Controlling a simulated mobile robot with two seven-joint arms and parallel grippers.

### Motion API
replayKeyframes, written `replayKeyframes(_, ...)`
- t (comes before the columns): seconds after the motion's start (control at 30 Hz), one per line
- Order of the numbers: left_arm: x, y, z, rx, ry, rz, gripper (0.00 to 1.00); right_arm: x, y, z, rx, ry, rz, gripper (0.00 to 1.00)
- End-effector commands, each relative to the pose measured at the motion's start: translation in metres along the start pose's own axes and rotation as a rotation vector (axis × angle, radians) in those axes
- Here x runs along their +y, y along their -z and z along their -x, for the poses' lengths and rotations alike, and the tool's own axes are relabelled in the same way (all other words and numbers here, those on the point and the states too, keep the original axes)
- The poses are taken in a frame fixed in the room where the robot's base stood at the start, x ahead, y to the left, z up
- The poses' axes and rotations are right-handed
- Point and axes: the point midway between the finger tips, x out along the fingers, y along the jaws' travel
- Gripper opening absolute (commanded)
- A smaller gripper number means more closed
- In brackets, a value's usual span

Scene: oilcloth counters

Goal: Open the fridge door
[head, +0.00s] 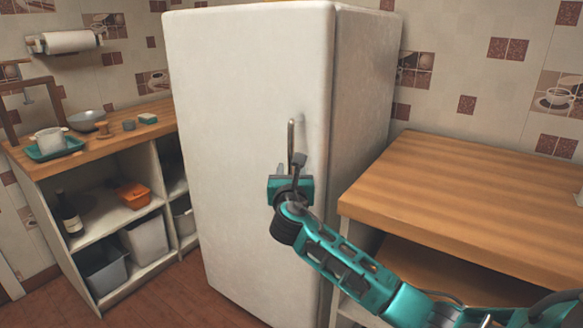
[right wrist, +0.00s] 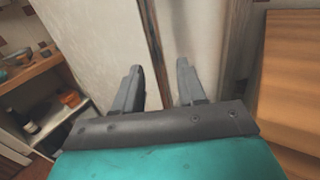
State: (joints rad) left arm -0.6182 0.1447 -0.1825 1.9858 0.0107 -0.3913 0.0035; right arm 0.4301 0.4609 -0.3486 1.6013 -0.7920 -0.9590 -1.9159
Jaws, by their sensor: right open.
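The white fridge (head: 245,110) stands in the middle of the head view, its door shut. A thin grey vertical handle (head: 291,134) is near the door's right edge. My right gripper (head: 298,163) is at the lower part of the handle, partly covering it. In the right wrist view the fingers of the right gripper (right wrist: 158,67) are apart, pointing at the door. A dark upright strip (right wrist: 153,45), which looks like the handle, runs between them. I cannot tell whether either finger touches it. My left gripper is not in view.
A wooden counter (head: 470,200) stands close on the fridge's right, under my right arm. On the left, a counter (head: 95,148) holds a teal tray (head: 75,149) and a grey bowl (head: 86,120), with shelves below. The floor (head: 165,300) before the fridge is clear.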

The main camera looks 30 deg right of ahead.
Motion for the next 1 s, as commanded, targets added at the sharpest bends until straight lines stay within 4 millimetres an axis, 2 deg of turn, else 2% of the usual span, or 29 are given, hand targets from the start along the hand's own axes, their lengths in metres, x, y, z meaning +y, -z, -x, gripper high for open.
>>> replayKeyframes(0.1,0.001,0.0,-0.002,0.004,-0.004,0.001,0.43,0.0,0.001,-0.02,0.0,0.001,-0.002,0.4)
replayKeyframes(0.3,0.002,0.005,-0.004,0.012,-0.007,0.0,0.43,0.001,0.001,-0.038,0.002,-0.001,-0.002,0.4)
replayKeyframes(0.7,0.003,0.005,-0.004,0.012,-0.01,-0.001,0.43,0.001,0.001,-0.044,0.002,-0.002,-0.002,0.4)
replayKeyframes(1.0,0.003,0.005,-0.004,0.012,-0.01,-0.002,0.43,0.001,0.001,-0.043,0.002,-0.002,-0.001,0.12)
